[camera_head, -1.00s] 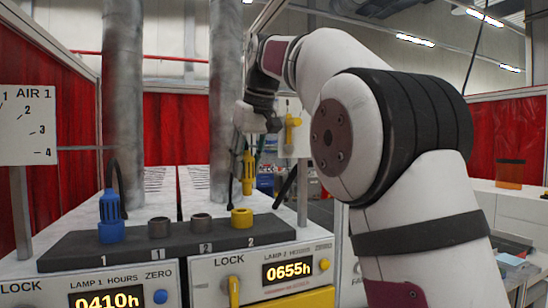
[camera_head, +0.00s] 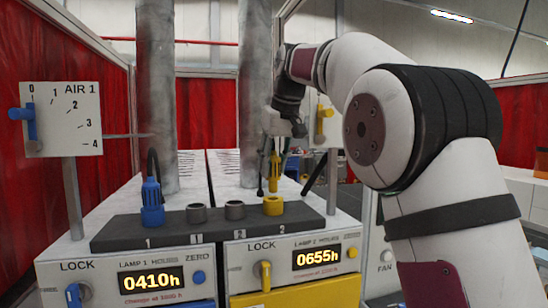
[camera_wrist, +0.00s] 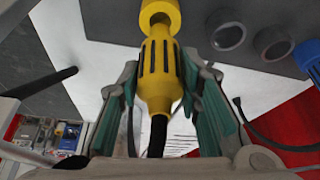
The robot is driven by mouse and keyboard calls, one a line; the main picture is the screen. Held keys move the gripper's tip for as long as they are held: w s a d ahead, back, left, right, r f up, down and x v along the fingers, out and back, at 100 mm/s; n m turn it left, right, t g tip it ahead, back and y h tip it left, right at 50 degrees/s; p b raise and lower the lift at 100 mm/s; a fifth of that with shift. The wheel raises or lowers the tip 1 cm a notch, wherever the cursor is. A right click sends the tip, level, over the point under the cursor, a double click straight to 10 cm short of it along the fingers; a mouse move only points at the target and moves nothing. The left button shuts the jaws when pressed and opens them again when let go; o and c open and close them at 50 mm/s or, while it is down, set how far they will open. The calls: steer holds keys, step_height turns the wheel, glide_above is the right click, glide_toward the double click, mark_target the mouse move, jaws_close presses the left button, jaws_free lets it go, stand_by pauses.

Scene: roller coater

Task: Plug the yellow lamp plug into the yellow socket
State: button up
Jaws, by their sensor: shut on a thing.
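The yellow lamp plug (camera_head: 274,172) hangs upright in my gripper (camera_head: 278,140), tip down, just above the yellow socket (camera_head: 273,206) at the right end of the dark strip. In the wrist view my gripper (camera_wrist: 160,84) has its teal-padded fingers on both sides of the plug (camera_wrist: 157,88), shut on it. The plug's tip meets the edge of the yellow socket (camera_wrist: 160,12) there. I cannot tell whether the tip is inside or only in front of it. A black cable leaves the plug's back end.
A blue plug (camera_head: 152,200) stands at the strip's left end. Two grey sockets (camera_head: 197,213) (camera_head: 235,210) lie between. Two metal pipes (camera_head: 158,100) (camera_head: 255,90) rise behind. An AIR 1 panel (camera_head: 62,118) is at left, and a yellow-handled panel (camera_head: 323,120) is behind my gripper.

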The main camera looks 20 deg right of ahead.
mark_target(273, 181)
steer(key=shift+f, duration=1.7)
steer(key=shift+f+p, duration=0.35)
steer(key=shift+f, duration=0.35)
steer(key=o, duration=1.3)
steer(key=v, duration=1.2)
